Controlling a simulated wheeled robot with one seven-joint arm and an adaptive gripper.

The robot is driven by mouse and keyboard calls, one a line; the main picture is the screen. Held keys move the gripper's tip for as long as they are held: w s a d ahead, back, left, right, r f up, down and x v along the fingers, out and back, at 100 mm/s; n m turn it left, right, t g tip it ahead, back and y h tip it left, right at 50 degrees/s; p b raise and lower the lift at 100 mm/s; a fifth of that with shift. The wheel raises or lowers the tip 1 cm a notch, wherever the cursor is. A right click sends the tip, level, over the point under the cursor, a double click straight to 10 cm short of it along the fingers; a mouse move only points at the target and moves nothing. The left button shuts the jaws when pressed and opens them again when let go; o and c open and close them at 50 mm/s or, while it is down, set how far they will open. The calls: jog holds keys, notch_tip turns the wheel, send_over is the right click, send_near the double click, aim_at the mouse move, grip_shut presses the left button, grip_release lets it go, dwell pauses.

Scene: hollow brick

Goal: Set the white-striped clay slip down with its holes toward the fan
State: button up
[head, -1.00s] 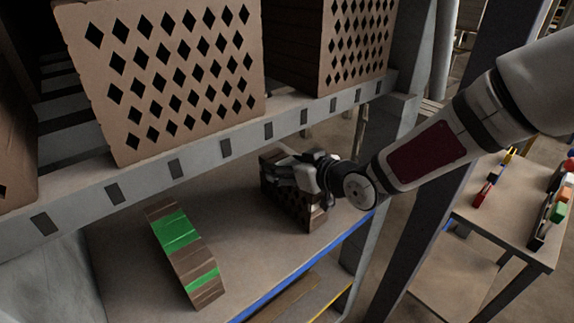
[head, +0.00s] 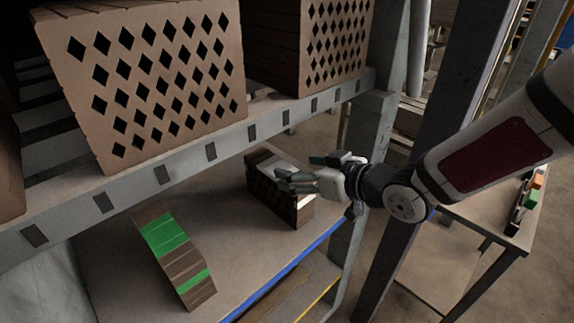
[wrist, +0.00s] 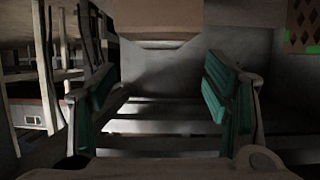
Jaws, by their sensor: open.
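The white-striped clay slip (head: 290,208) stands on the lower shelf board in the head view. A white patch shows on its top, and a long side with dark holes faces the lower left of the picture. My gripper (head: 298,170) is open at its upper right end, with one finger overlapping its top in the picture; I cannot tell if they touch. In the wrist view my gripper (wrist: 158,92) shows teal pads spread wide with nothing between them. I cannot make out a fan in any view.
A green-striped slip (head: 172,256) lies left on the same board (head: 235,255). Large hollow bricks with diamond holes (head: 150,80) stand on the upper shelf. A post (head: 372,130) rises behind my arm. A side table (head: 480,225) with small coloured items stands right.

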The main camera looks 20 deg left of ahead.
jog(key=shift+s+d+r, duration=0.25)
jog(key=shift+s+d, duration=0.05)
jog(key=shift+d, duration=0.3)
jog(key=shift+w+d+h, duration=0.2)
jog(key=shift+d+h, duration=0.1)
jog(key=shift+d, duration=0.05)
jog(key=w+d+m+t+h, duration=0.25)
jog(key=d+h, duration=0.35)
jog(key=d, duration=0.8)
jog(key=s+d+r+m+h, duration=0.2)
jog(key=d+h, duration=0.1)
jog(key=d, duration=0.4)
jog(key=s+d+r+m+h, duration=0.3)
jog(key=d, duration=0.3)
jog(key=s+d+r+m+g, duration=0.1)
jog(key=s+d, duration=0.3)
jog(key=s, duration=0.6)
jog(key=s+d+r+m+g, duration=0.1)
jog(key=s+d+m+g, duration=0.3)
jog(key=s, duration=0.7)
jog(key=shift+s+r+m, duration=0.25)
jog(key=shift+r+m, duration=0.1)
